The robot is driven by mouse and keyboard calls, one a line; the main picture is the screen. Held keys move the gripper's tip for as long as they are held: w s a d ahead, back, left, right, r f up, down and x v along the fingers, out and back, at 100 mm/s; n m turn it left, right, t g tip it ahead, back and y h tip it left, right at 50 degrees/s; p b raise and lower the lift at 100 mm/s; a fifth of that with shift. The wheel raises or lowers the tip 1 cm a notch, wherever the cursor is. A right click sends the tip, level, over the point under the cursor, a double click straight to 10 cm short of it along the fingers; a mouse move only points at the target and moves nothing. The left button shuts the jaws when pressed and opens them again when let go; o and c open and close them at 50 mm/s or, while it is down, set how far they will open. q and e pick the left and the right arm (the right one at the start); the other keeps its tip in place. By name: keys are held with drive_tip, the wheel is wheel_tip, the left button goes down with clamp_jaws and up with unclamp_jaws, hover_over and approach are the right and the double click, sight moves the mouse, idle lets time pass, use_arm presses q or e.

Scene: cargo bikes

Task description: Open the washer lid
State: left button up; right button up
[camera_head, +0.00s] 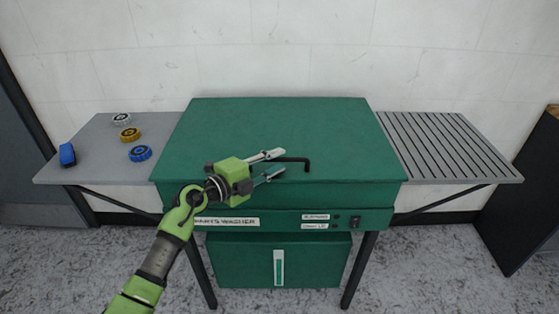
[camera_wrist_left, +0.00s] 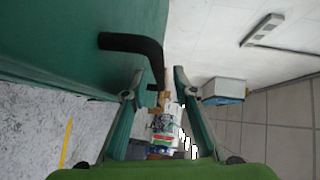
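The parts washer is a green cabinet with a flat green lid (camera_head: 280,125) lying closed on it. A bent black handle (camera_head: 296,161) sits at the lid's front edge, near the middle. My left gripper (camera_head: 276,164) is open with its fingers pointing right, just at the handle's left side. In the left wrist view the black handle (camera_wrist_left: 138,43) lies just ahead of the gripper (camera_wrist_left: 158,76), and one end of it shows in the gap between the fingertips. I cannot tell whether they touch. My right gripper is in neither view.
A grey side shelf (camera_head: 90,155) on the left holds a white, a yellow and a blue round part (camera_head: 140,153), plus a blue item (camera_head: 67,154). A slatted rack (camera_head: 450,145) on the right is empty. A pale wall stands close behind the washer.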

use_arm(q)
drive_tip(key=shift+x, duration=1)
clamp_jaws()
drive_tip(key=shift+r, duration=0.1)
